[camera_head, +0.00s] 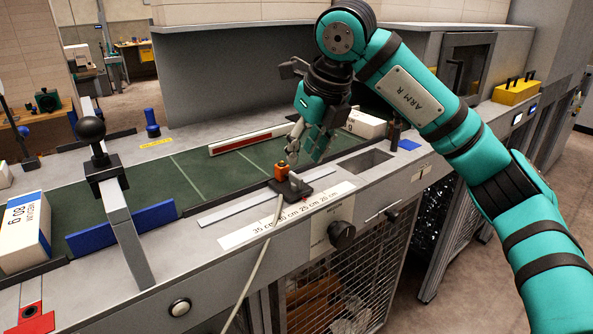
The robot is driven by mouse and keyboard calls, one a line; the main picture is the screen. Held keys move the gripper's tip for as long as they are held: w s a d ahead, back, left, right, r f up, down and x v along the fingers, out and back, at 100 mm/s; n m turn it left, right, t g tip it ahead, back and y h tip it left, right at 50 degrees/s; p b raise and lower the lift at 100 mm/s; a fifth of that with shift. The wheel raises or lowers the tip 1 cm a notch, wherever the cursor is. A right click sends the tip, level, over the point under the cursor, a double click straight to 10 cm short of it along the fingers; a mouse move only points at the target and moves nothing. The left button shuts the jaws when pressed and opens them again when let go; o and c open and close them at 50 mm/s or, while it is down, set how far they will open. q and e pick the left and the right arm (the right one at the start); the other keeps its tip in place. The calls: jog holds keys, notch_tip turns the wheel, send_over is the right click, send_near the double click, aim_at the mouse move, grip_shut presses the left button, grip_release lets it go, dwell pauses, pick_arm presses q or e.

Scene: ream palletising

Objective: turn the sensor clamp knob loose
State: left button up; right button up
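The orange sensor (282,170) stands on a dark clamp base (297,187) at the front edge of the green belt, with a pale cable running down from it. My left gripper is not in view.
A centimetre scale (290,214) lies along the front ledge. A black knob (342,235) sits on the front panel below. A black ball handle (90,128) on a grey bar stands left, beside a paper ream (24,232). The green belt (190,178) between is clear.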

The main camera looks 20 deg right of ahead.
aim_at(296, 175)
jog(key=x, duration=0.3)
jog(key=shift+s+f, duration=0.1)
jog(key=shift+f, duration=0.05)
jog(key=shift+p+x, duration=0.35)
jog(key=shift+x, duration=0.85)
jog(key=shift+w+f, duration=0.2)
jog(key=shift+w, duration=0.05)
jog(key=shift+a+f, duration=0.1)
grip_shut()
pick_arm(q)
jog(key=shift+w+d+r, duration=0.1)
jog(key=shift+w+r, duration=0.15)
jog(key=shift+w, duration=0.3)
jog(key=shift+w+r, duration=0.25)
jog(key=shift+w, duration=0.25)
